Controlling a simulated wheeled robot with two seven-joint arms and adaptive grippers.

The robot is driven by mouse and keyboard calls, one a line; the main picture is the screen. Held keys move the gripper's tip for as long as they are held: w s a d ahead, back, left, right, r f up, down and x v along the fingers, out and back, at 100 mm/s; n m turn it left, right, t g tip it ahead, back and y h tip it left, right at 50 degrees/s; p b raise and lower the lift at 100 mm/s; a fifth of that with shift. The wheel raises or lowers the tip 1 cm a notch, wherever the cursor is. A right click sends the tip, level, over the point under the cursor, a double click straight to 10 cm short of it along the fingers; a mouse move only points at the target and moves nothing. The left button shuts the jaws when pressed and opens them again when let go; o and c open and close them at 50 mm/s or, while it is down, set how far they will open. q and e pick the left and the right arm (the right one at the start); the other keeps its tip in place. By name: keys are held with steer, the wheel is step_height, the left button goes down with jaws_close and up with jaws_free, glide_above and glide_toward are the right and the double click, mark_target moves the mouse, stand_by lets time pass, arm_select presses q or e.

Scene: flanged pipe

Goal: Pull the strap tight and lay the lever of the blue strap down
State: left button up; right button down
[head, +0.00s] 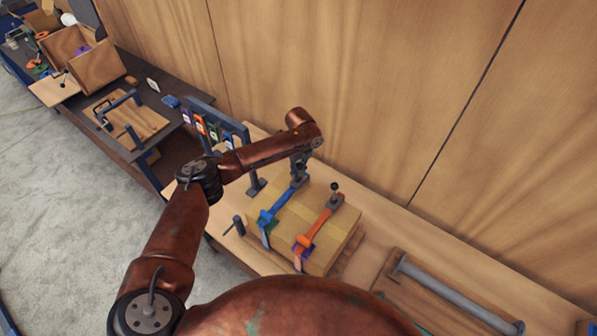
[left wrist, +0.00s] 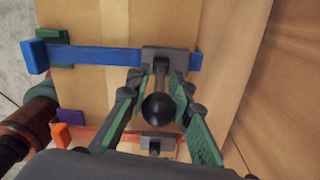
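A cardboard box (head: 325,217) lies on the bench with a blue strap (head: 275,208) and an orange strap (head: 318,229) across it. In the left wrist view the blue strap (left wrist: 100,55) runs through a grey buckle (left wrist: 168,54). A lever with a black ball knob (left wrist: 158,109) stands up from that buckle towards the camera. My left gripper (left wrist: 163,82) is open, with a finger on each side of the lever and gaps beside the knob. In the head view my left gripper (head: 300,168) hangs over the blue strap's far end and hides its lever. My right gripper is not in view.
The orange strap's knobbed lever (head: 335,187) stands upright close to the right of my left gripper. A post with a handle (head: 238,225) is left of the box. A wooden tray with a grey pipe (head: 450,295) lies to the right. A wooden wall rises behind.

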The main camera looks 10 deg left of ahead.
arm_select(q)
jaws_close()
steer(key=shift+w+a, duration=0.1)
steer(key=shift+w+a+f+g+h+b, duration=0.2)
steer(key=shift+a+g+h+b, duration=0.2)
steer(key=shift+h+b, duration=0.55)
steer(key=shift+w+a+f+g+h+b, duration=0.1)
steer(key=shift+a+g+h+b, duration=0.5)
steer(key=shift+b, duration=1.25)
steer(key=shift+w+a+h+b, duration=0.15)
steer(key=shift+h+b, duration=0.8)
steer(key=shift+b, duration=0.9)
steer(key=shift+w+a+f+g+h+b, duration=0.1)
steer(key=shift+a+g+h+b, duration=0.2)
steer(key=shift+h+b, duration=1.05)
steer(key=shift+y+b, duration=0.45)
steer(key=shift+y, duration=0.1)
